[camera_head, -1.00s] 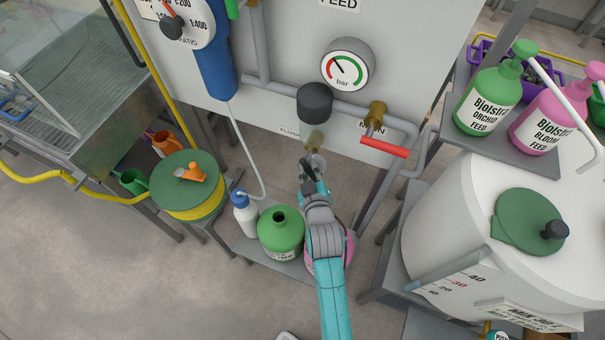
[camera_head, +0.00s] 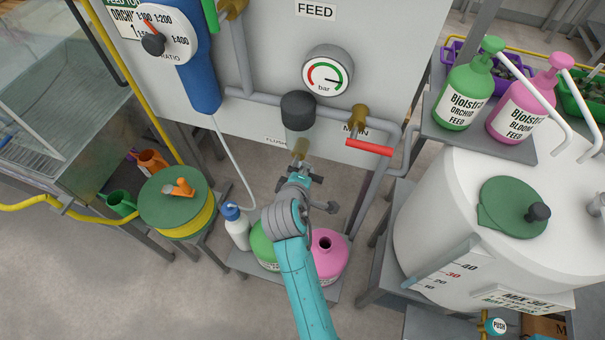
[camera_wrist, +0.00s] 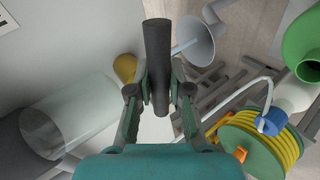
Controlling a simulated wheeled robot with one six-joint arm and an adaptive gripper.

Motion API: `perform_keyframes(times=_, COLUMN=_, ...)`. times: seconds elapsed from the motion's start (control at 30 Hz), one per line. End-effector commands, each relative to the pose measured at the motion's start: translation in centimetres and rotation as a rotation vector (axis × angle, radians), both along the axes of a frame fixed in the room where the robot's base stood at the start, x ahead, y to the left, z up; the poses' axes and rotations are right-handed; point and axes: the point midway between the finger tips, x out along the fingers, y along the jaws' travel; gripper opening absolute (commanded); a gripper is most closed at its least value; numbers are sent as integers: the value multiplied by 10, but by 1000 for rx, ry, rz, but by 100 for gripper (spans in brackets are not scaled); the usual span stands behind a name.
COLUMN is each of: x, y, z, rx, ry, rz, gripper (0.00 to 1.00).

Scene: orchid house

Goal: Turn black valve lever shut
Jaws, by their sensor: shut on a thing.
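The black valve lever (camera_wrist: 157,55) stands between my two fingers in the wrist view, its lower end reaching down between them. My gripper (camera_wrist: 158,92) is shut on it. A brass valve part (camera_wrist: 125,68) shows just left of the lever. The lever cannot be made out clearly there, because my gripper and wrist cover that spot.
The main valve's red lever (camera_head: 369,147) lies right of my gripper. The pressure gauge (camera_head: 327,74) is above, its needle toward the green side. A pink bottle (camera_head: 327,258) and a green bottle (camera_head: 264,247) stand below. A white tank (camera_head: 430,220) stands right.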

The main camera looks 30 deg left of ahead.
Motion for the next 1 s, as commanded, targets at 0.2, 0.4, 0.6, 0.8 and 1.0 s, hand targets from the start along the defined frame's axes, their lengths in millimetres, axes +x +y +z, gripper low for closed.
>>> perform_keyframes(times=0.2, x=0, y=1, z=4, rx=-108, ry=-28, rz=1, gripper=0)
perform_keyframes(times=0.4, x=0, y=1, z=6, rx=-159, ry=-39, rz=1, gripper=0)
perform_keyframes(times=0.6, x=0, y=1, z=6, rx=-176, ry=-43, rz=3, gripper=0)
perform_keyframes(times=0.8, x=0, y=1, z=6, rx=-176, ry=-43, rz=3, gripper=0)
perform_keyframes(times=1.0, x=0, y=1, z=6, rx=-176, ry=-43, rz=3, gripper=41)
